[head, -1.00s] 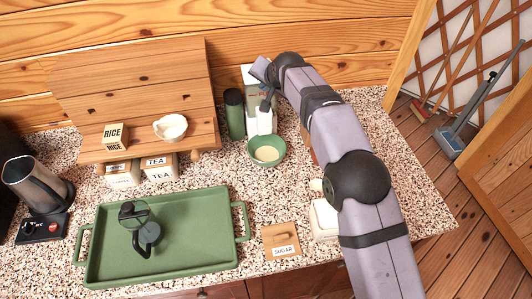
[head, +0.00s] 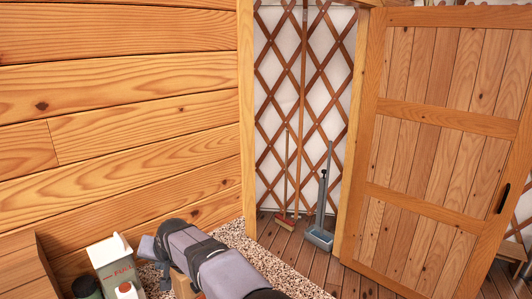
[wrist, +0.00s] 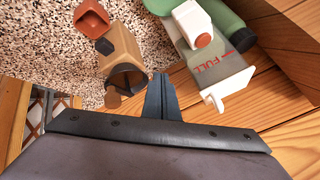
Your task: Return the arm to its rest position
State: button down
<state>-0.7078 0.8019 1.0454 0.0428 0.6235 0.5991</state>
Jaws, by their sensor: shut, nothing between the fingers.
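My gripper (head: 148,247) shows at the lower left of the head view, beside a white and grey container (head: 113,262) marked FULL. In the wrist view its dark fingers (wrist: 160,97) are together with nothing between them. They appear above the counter, between a tan box-like item (wrist: 122,57) and the marked container (wrist: 212,58). I cannot tell how close they are to either. My arm runs from the bottom edge of the head view up to the left, still extended.
A green cylinder (wrist: 228,18) lies near the container in the wrist view. The speckled counter (head: 262,256) ends beside an open doorway with a lattice wall (head: 275,100). A broom (head: 285,215) and a dustpan (head: 320,237) stand there. A plank door (head: 430,150) is at right.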

jog(key=s+d+f+g+h+b, duration=0.1)
jog(key=s+d+f, duration=0.15)
jog(key=d, duration=0.75)
jog(key=s+d+f+h+b, duration=0.1)
jog(key=s+d+f+h, duration=0.15)
jog(key=d, duration=0.85)
jog(key=s+d+f+g+h+b, duration=0.1)
jog(key=s+d+f, duration=0.15)
jog(key=d, duration=0.75)
jog(key=s+d+f+g+b, duration=0.1)
jog(key=s+d+f, duration=0.2)
jog(key=s+d, duration=0.4)
jog(key=s+d+f+m+g+b, duration=0.1)
jog(key=s+d+f, duration=0.3)
jog(key=s, duration=1.2)
jog(key=d+g, duration=0.1)
jog(key=d, duration=0.3)
jog(key=shift+f+g+h, duration=0.15)
jog(key=shift+g+h, duration=0.15)
jog(key=shift+h, duration=0.05)
jog(key=shift+a, duration=0.1)
